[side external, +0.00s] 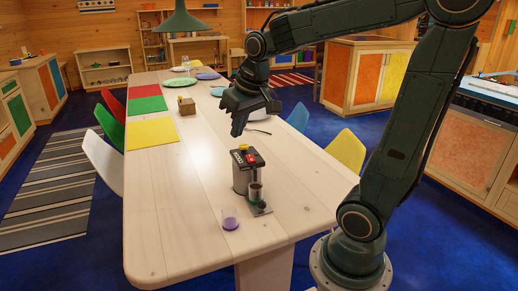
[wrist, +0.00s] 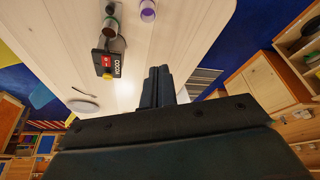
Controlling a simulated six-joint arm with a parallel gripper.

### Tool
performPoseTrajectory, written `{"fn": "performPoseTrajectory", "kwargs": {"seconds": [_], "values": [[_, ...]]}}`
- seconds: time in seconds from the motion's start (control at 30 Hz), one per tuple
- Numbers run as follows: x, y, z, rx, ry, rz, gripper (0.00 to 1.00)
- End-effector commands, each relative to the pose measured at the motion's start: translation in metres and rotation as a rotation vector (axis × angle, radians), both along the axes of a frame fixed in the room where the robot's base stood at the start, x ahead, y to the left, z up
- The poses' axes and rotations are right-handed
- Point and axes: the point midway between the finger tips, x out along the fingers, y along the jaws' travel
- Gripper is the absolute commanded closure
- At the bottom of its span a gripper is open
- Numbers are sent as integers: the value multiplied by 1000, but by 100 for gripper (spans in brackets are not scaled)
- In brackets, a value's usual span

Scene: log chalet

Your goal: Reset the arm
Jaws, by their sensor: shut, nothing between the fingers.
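My gripper (side external: 238,127) hangs over the long pale wooden table (side external: 170,220), with its fingers pointing down. It is shut and empty, and its closed fingers also show in the wrist view (wrist: 158,87). A dark and silver coffee machine (side external: 243,170) stands on the table below and slightly right of the gripper in the side view, apart from it. In the wrist view the coffee machine (wrist: 107,58) is left of the fingers. A metal cup (side external: 255,192) sits at the machine's front.
A small purple-based cup (side external: 229,218) stands near the table's front. Red, green and yellow mats (side external: 152,134) lie along the left side; plates (side external: 180,82) are farther back. Coloured chairs (side external: 346,150) flank the table. The table's front left is clear.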

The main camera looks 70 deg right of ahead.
Motion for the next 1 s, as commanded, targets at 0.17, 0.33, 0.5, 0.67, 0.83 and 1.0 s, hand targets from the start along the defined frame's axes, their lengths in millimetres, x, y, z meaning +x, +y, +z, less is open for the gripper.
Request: {"fn": "performPoseTrajectory", "kwargs": {"seconds": [0.17,0.33,0.5,0.67,0.83,1.0], "values": [[-31,35,9,-10,-34,90,100],[-61,61,11,-17,-64,172,100],[-91,81,8,-23,-93,249,100],[-112,93,4,-25,-111,305,100],[-122,98,0,-26,-123,333,100],[-124,99,-1,-27,-123,338,100]]}}
